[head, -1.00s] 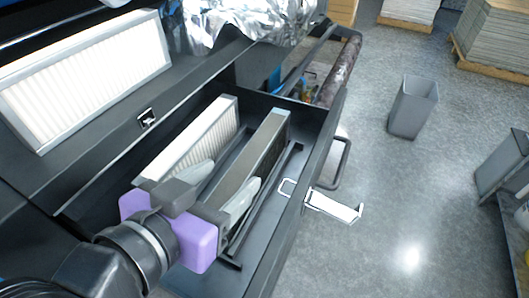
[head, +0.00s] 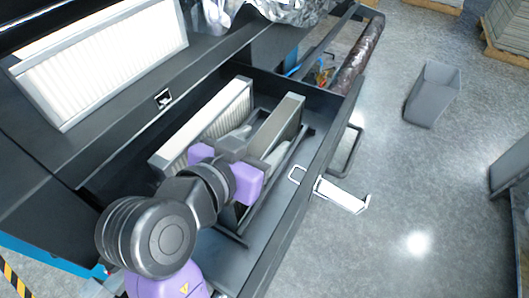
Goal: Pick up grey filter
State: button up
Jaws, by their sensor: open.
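The grey filter (head: 278,126) stands on edge in the open drawer (head: 282,218), in a dark slotted holder. My gripper (head: 262,143) is over the drawer, its grey fingers pointing away from me. The fingers appear to lie on either side of the grey filter and are open. The purple gripper body and my arm hide the near part of the filter, so I cannot tell whether either finger touches it.
A white pleated filter (head: 212,118) stands left of the grey one in the drawer. A drawer with a dark roll (head: 360,55) is open beyond. A grey bin (head: 432,94) stands on the floor, right.

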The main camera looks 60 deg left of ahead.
jog(key=shift+c, duration=0.4)
grip_shut()
jog(key=shift+r, duration=0.1)
dwell(0.8)
